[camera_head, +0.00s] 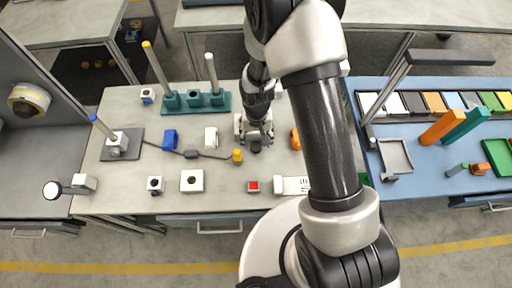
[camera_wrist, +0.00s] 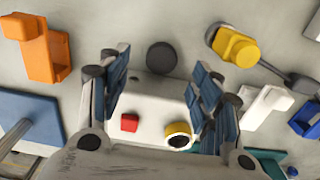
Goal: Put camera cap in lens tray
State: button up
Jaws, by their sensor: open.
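A grey shallow tray (camera_head: 407,168) on the blue table may be the lens tray; I cannot be sure.
A yellow-topped piece (camera_head: 237,156) with a dark strap and an orange bracket (camera_head: 296,139) flank the gripper. A teal rack (camera_head: 196,105) with upright rods stands behind left. A green tray (camera_head: 495,152) and tall orange block (camera_head: 441,128) stand on the right table.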

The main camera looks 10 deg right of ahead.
aim_at(256, 146)
notch_tip(256, 146, down, 4)
jog(key=shift+a+f+b, duration=0.1)
jog(key=shift+f+b, duration=0.1)
jog(key=shift+b, duration=0.4)
jog(key=shift+r, duration=0.1)
jog(key=c, duration=1.1)
jog(key=shift+r, duration=0.1)
